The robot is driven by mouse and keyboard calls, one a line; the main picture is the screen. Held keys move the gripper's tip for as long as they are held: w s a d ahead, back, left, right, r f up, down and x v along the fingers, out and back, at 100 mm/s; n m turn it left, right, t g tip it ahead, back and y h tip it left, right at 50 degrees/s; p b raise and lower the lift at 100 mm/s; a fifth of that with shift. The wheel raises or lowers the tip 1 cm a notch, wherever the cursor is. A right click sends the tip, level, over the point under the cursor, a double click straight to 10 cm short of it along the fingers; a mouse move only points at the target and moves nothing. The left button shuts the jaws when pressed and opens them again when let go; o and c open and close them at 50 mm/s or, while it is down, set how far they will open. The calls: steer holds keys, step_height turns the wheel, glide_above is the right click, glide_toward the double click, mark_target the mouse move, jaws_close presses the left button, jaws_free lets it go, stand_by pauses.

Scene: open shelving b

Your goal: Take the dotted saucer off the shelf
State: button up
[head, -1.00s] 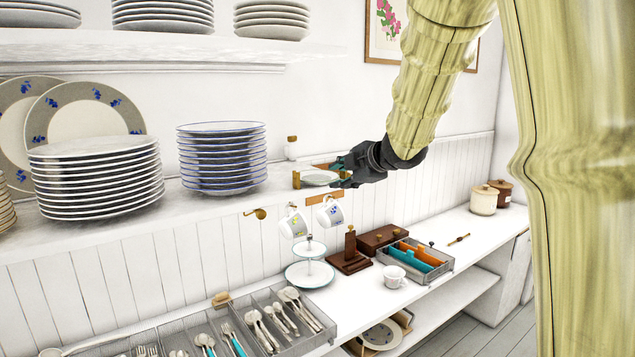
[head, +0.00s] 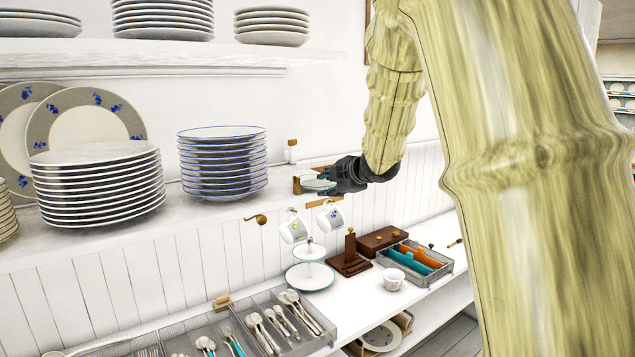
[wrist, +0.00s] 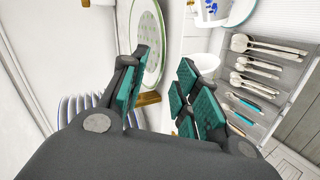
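The dotted saucer (wrist: 151,42) is pale with a green rim and small dots. In the head view the saucer (head: 317,184) lies on the wall shelf (head: 95,236), partly hidden by my gripper (head: 328,183). In the wrist view my gripper (wrist: 160,82) is open, with a wide gap between its teal pads. The saucer's near edge shows by that gap, and the left finger overlaps part of it. I cannot tell whether a finger touches it.
Stacked blue-rimmed plates (head: 222,160) stand left of the saucer. A small wooden piece (head: 297,185) is beside it. Two mugs (head: 330,216) hang below the shelf. The counter below holds a tiered stand (head: 310,277) and a cutlery tray (head: 262,312). An upper shelf (head: 150,48) runs above.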

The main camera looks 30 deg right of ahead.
mark_target(317, 183)
steer(key=shift+x, duration=1.2)
jaws_close()
steer(key=shift+r, duration=0.1)
